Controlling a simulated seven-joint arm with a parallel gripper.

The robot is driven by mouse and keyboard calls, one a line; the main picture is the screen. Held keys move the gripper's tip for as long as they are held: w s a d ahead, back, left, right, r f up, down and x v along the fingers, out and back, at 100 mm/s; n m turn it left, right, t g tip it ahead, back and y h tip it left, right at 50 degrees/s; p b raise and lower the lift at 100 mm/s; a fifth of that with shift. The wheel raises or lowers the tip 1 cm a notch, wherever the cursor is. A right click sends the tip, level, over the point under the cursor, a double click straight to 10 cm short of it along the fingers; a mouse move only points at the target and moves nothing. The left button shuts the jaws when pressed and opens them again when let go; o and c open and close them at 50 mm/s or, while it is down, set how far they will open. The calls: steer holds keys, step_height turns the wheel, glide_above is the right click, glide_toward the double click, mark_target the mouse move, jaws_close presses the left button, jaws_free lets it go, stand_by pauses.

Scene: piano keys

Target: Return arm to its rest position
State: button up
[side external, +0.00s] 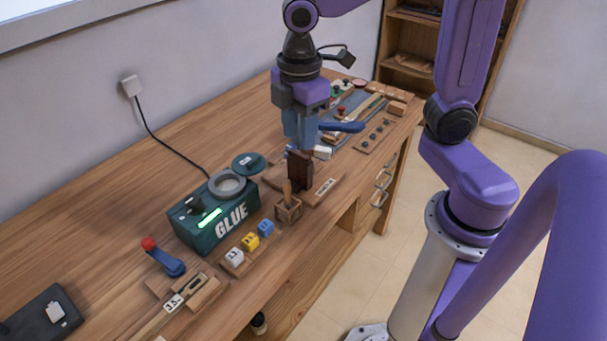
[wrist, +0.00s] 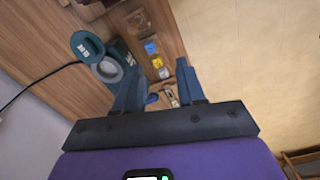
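My gripper (side external: 300,145) points down over the workbench, close above or in front of a dark brown upright block (side external: 299,172). I cannot tell from the side external view whether they touch. In the wrist view my gripper (wrist: 158,75) shows its two blue fingers spread apart, with nothing held between them. My purple arm reaches over the bench from its base on the right. No piano keys can be made out for certain.
The wooden workbench (side external: 100,215) holds a green glue box (side external: 215,222), lettered cubes (side external: 250,241), a small wooden holder (side external: 289,208) and a red-tipped blue lever (side external: 163,257). More parts crowd the far end. A shelf (side external: 410,50) stands behind.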

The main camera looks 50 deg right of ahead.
steer(key=s+d+f+m, duration=0.1)
steer(key=s+d, duration=0.1)
steer(key=s, duration=0.5)
steer(key=s+d+f+m, duration=0.1)
steer(key=s+d+f, duration=0.1)
steer(key=s, duration=0.6)
steer(key=shift+s+d+f+m, duration=0.2)
steer(key=shift+d+m, duration=0.1)
steer(key=shift+d, duration=0.15)
